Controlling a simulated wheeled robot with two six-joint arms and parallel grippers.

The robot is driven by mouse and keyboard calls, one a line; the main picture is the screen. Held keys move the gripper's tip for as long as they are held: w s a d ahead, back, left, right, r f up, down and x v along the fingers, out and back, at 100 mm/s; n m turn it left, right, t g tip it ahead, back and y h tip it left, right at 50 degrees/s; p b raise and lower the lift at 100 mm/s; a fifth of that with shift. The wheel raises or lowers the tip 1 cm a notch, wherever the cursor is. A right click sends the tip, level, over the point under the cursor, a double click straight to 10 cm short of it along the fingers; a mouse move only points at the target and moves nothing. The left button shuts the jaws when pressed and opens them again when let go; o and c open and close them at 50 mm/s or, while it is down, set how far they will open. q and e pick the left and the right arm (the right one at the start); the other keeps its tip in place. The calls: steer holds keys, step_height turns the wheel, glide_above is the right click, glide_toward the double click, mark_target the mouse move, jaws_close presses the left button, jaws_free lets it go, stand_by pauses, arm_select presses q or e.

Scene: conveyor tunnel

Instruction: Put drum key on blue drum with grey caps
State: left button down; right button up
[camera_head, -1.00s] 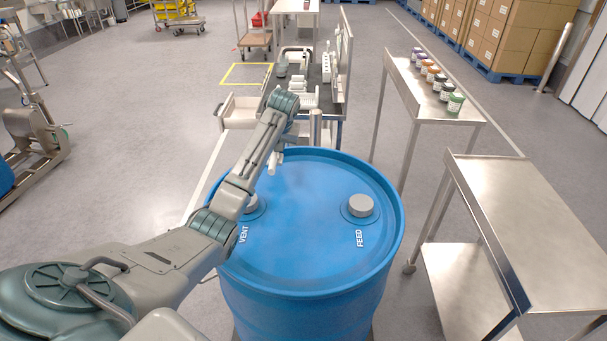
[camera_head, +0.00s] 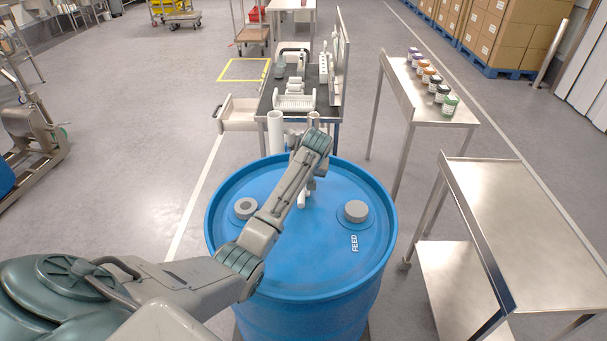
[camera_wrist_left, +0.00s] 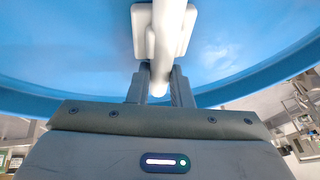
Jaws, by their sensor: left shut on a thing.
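The blue drum (camera_head: 300,270) stands upright in front of me. Its lid carries two grey caps: one at the left (camera_head: 245,208), with a darker centre, and one at the right (camera_head: 356,211), labelled FEED. My left gripper (camera_head: 307,188) is above the far middle of the lid, between the caps. It is shut on the white drum key, whose end shows below it (camera_head: 303,200). In the left wrist view, the key (camera_wrist_left: 160,35) sits between the fingers (camera_wrist_left: 159,85), over the blue lid. Whether the key touches the lid is unclear. My right gripper is not in view.
A steel cart (camera_head: 525,215) stands close at the right. Behind it, a steel table (camera_head: 425,90) holds several small jars. A dark workbench (camera_head: 290,85) with an open drawer (camera_head: 237,115) stands beyond the drum. White pipes (camera_head: 275,132) rise just behind the drum.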

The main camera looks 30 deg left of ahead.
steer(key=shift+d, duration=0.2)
arm_select(q)
steer(key=c, duration=1.6)
jaws_free()
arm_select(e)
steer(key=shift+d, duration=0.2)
